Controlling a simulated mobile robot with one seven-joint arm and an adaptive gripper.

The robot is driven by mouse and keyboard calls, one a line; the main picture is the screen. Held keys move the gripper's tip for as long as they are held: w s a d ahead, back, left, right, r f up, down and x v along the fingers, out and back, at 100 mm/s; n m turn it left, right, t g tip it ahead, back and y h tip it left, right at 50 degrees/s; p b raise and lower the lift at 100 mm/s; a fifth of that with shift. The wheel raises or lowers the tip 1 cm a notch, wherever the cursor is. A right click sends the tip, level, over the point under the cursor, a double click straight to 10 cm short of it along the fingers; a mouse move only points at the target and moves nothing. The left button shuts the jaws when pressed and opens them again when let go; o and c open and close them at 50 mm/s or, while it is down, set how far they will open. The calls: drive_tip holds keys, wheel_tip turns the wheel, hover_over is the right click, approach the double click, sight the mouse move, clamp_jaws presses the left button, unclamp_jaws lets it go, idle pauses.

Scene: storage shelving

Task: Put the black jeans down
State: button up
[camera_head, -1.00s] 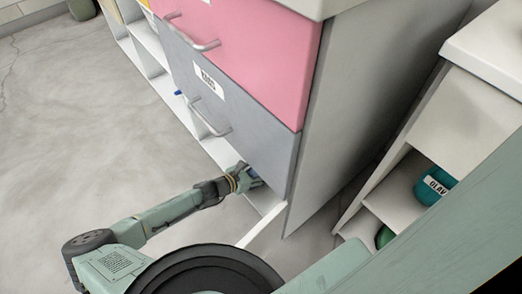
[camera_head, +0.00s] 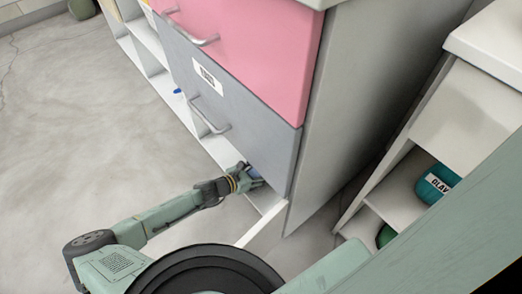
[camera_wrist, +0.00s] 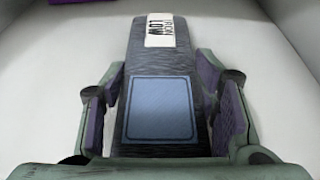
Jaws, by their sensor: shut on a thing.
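The black jeans (camera_wrist: 160,64) are a long dark folded piece with a blue square patch and a white label at the far end. They lie lengthwise between the purple-padded fingers of my gripper (camera_wrist: 160,88), which is shut on them. In the head view my gripper (camera_head: 248,177) reaches into the low white compartment (camera_head: 268,199) under the grey drawer. A small bit of blue shows at its fingers there. The wrist view shows white surfaces around the jeans. Whether the jeans touch the compartment floor cannot be told.
The grey drawer front (camera_head: 225,108) hangs just above my gripper, with a pink drawer (camera_head: 258,50) over it. A purple thing (camera_wrist: 75,2) shows at the wrist view's top left. A second white unit with a teal labelled item (camera_head: 433,185) stands right.

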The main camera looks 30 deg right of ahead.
drive_tip(key=shift+f, duration=0.1)
drive_tip(key=o, duration=1.7)
drive_tip(key=shift+f, duration=0.1)
drive_tip(key=shift+a, duration=0.1)
drive_tip(key=v, duration=1.2)
